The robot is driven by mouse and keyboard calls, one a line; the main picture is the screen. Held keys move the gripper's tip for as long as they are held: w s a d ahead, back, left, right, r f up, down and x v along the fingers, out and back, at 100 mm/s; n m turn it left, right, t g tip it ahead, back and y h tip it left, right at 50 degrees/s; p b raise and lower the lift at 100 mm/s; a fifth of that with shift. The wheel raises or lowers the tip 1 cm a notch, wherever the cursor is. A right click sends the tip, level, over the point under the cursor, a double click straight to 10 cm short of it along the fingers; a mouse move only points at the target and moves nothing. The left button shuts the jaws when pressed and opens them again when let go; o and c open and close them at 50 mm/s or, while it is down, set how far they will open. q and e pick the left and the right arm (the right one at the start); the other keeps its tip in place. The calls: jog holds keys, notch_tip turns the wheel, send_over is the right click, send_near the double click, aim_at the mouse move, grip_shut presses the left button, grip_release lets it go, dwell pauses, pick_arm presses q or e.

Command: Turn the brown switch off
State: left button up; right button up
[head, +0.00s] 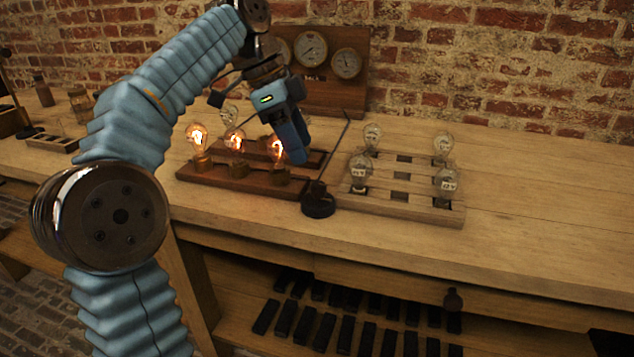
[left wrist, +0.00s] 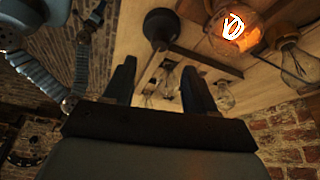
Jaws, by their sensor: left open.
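My left gripper (head: 293,150) is over the right end of the dark red-brown board (head: 225,184) in the head view, pointing down. It is open and empty; in the left wrist view its two dark fingers (left wrist: 158,66) stand apart with nothing between them. Lit bulbs (head: 236,142) stand on the board beside the gripper. A lit bulb (left wrist: 238,25) also shows in the left wrist view. I cannot make out a brown switch for certain; the gripper and bulbs hide part of the board. My right gripper is not in view.
A black round base with a thin rod (head: 318,203) stands just right of the gripper. A pale wooden rack (head: 400,205) with several unlit bulbs is further right. A gauge panel (head: 325,95) stands behind. The bench's right side (head: 550,210) is clear.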

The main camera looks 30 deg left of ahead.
aim_at(318, 184)
pick_arm(q)
jog(key=b+x, duration=0.1)
jog(key=x, duration=0.7)
grip_shut()
